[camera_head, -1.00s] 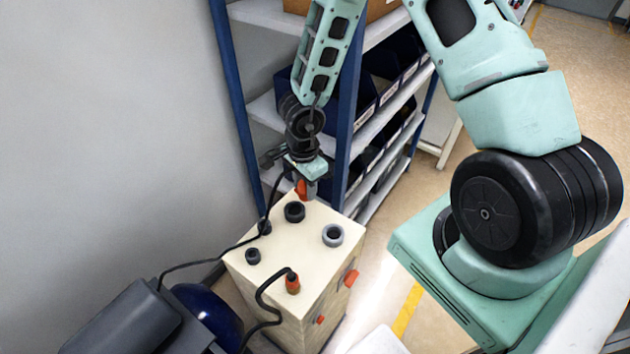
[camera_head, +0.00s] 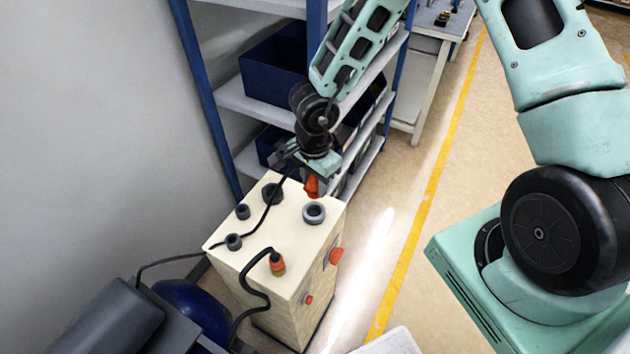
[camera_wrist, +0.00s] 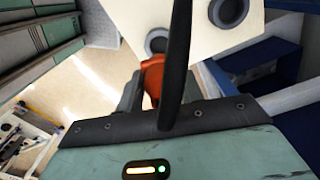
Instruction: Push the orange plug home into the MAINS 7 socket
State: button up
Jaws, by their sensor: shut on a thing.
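An orange plug (camera_head: 312,186) is in my gripper (camera_head: 314,172), which is shut on it. The plug hangs at the far right corner of a cream box (camera_head: 225,257). In the wrist view the orange plug (camera_wrist: 152,76) shows below a dark ring socket (camera_wrist: 157,42), partly hidden by a black bar. No label is readable, so I cannot tell which is MAINS 7.
A second orange plug (camera_head: 277,264) with a black cable stands in the box top. A thin cable (camera_head: 190,258) runs from the left across the box to my gripper. A blue shelf rack (camera_head: 197,95) stands behind; a wall is left.

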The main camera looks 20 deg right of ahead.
jog(key=shift+f+b, duration=2.05)
jog(key=shift+b, duration=0.2)
jog(key=shift+f, duration=0.7)
jog(key=shift+p, duration=0.35)
jog(key=shift+f+p, duration=0.15)
jog(key=shift+p, duration=0.75)
jog(key=shift+f+b, duration=0.5)
jog(key=shift+f, duration=0.75)
dwell(0.4)
jog(key=o, duration=1.4)
jog(key=shift+c, duration=0.2)
